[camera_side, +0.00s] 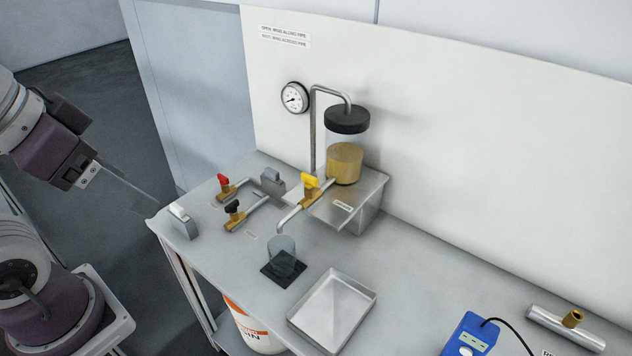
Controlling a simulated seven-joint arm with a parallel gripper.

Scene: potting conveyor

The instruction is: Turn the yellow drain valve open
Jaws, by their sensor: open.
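The yellow drain valve (311,184) sits on a brass body on the pipe that runs from the jar of amber liquid (345,163). Its outlet pipe (287,220) bends down above a clear beaker (281,251). The exact angle of the yellow handle to its pipe is hard to tell at this size. My gripper (150,201) is at the left, over the floor just off the bench's left end. It is open, apart from the valve and well to its left. Its two fingers overlap in this view.
A red-handled valve (223,182) and a black-handled valve (233,208) stand left of the yellow one. A grey block (272,182) and a white-topped switch box (181,221) are nearby. A metal tray (332,311) lies in front; a blue meter (470,335) is at right.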

